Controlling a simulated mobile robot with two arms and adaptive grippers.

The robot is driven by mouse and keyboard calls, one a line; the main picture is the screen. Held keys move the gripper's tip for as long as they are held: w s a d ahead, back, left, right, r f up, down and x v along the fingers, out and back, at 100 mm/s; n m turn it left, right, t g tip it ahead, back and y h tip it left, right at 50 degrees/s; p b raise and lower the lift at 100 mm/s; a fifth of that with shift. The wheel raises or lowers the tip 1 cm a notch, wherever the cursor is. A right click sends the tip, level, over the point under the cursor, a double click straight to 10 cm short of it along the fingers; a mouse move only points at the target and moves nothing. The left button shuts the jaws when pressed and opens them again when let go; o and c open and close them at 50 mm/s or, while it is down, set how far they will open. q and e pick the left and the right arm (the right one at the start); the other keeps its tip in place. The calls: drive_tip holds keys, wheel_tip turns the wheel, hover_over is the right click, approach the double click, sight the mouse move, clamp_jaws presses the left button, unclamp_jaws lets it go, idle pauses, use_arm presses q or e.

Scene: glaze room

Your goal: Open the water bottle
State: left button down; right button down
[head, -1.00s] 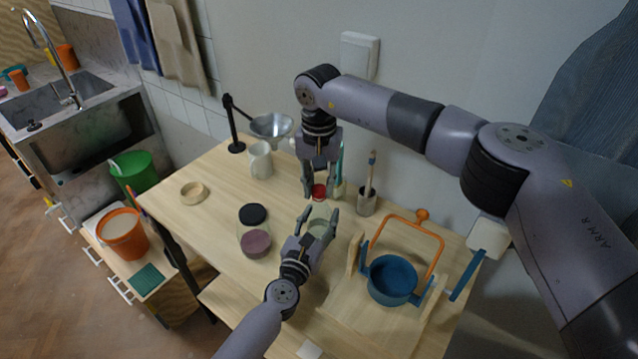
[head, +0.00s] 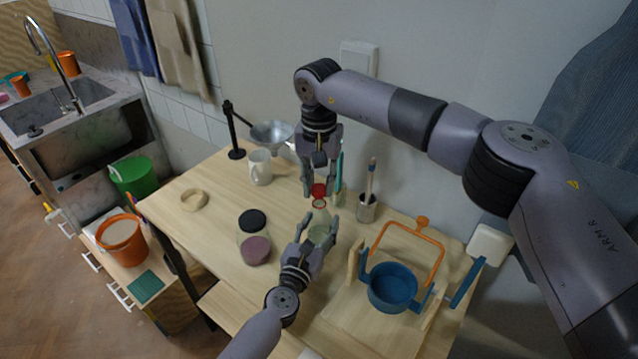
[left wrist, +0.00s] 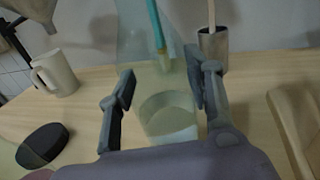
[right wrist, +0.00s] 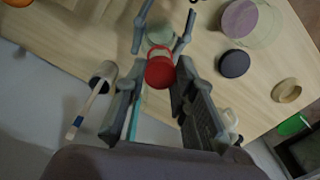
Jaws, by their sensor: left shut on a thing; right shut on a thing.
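The water bottle (head: 319,234) is clear with pale greenish contents and stands upright on the table. My left gripper (head: 320,218) is shut around its sides; the left wrist view shows the bottle (left wrist: 168,117) between the fingers. My right gripper (head: 318,196) points down from above and is shut on the red cap (head: 318,189). A pale ring with a reddish edge, apparently the bottle's mouth (head: 319,203), shows just below the cap. In the right wrist view the cap (right wrist: 160,73) sits between the right fingertips, hiding part of the bottle.
A mug (head: 260,168), a metal funnel on a stand (head: 270,134) and a brush cup (head: 366,208) stand behind. A blue pot (head: 392,286) with an orange handle is at right. The table's left part is mostly clear.

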sight(319, 188)
drive_tip(key=shift+r, duration=2.05)
use_arm(q)
drive_tip(key=c, duration=0.7)
unclamp_jaws()
